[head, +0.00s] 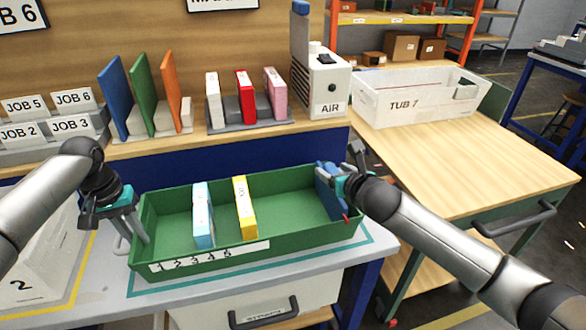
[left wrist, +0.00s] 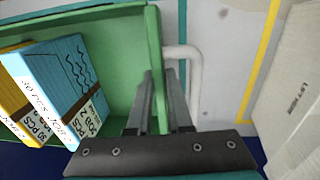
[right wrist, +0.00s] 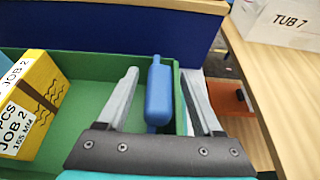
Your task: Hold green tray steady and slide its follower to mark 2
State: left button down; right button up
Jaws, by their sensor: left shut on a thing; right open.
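The green tray (head: 305,248) lies on the bench, with a white strip of marks 1 to 5 (head: 210,257) along its front left. Its blue follower (head: 329,192) stands at the right end, well right of the marks. My left gripper (head: 138,232) is shut on the tray's left end wall, which shows in the left wrist view (left wrist: 154,45) beside a pale handle. My right gripper (head: 338,179) is open at the follower. In the right wrist view its fingers stand apart on either side of the follower's blue grip (right wrist: 158,95).
A light blue box (head: 203,215) and a yellow box (head: 245,208) stand inside the tray, left of the follower, with clear floor between yellow box and follower. The shelf behind holds coloured dividers and an AIR unit (head: 320,85). TUB 7 (head: 410,100) sits on the right-hand table.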

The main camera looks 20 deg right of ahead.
grip_shut()
dwell(0.6)
dwell(0.8)
